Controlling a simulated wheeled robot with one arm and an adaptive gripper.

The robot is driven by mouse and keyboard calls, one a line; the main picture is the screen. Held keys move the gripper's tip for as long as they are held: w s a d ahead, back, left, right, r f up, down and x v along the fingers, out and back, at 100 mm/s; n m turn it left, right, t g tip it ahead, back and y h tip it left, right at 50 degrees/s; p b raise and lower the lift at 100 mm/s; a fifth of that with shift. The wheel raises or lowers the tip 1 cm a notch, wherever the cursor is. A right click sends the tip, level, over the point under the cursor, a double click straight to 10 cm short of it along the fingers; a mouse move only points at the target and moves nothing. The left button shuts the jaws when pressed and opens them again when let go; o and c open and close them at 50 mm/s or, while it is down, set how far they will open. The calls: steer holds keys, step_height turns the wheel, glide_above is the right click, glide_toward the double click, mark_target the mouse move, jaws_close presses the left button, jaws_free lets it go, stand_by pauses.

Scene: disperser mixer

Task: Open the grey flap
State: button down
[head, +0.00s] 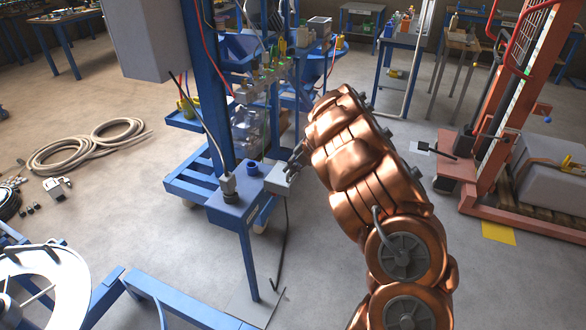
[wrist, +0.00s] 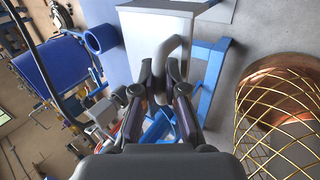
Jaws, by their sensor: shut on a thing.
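The grey flap (head: 279,181) appears as a pale grey box-like part on the side of the blue stand (head: 236,206) in the head view. In the wrist view the pale grey part (wrist: 150,40) is at the top, with a grey curved handle (wrist: 171,52) on it. My gripper (wrist: 161,88) is shut on the handle, one finger on each side of it. In the head view my gripper (head: 296,160) is at the grey part's upper right. The handle is hidden there, and I cannot tell whether the flap has swung at all.
A blue ring-shaped socket (wrist: 101,38) is left of the grey part. A dark cable (head: 286,232) hangs below it. A blue frame (head: 185,312) stands at the front left. An orange lifter (head: 495,150) stands right.

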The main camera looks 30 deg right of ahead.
steer(key=c, duration=1.2)
jaws_free()
steer(key=v, duration=1.2)
